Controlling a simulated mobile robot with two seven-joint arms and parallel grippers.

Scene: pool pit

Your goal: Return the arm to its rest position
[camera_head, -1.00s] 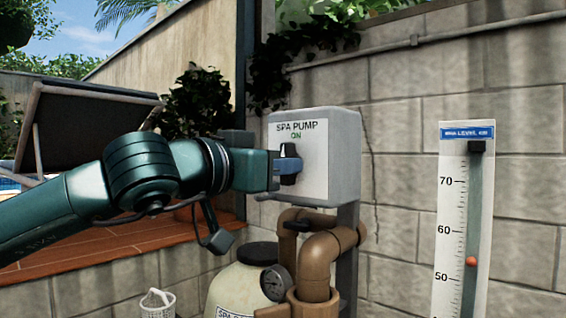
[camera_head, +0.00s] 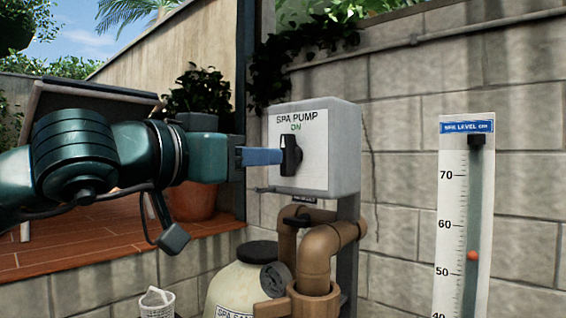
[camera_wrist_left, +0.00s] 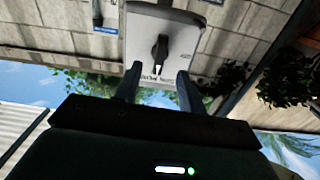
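My left gripper (camera_head: 276,156) points at the spa pump box (camera_head: 349,150), in front of its dark knob (camera_head: 291,155). In the left wrist view its two fingers (camera_wrist_left: 158,76) stand apart with nothing between them. The knob (camera_wrist_left: 160,50) shows just beyond the fingertips, upright on the box's pale face. In the head view the fingertips overlap or end close to the knob's left side; I cannot tell if they touch. The box reads "SPA PUMP" with a green "ON". My right gripper is in neither view.
Brown pipes (camera_head: 325,255) and a cream sand filter tank (camera_head: 240,280) stand below the box. A level gauge (camera_head: 451,220) at right has its red ball between 50 and 60. A potted plant (camera_head: 197,200) stands behind my left arm.

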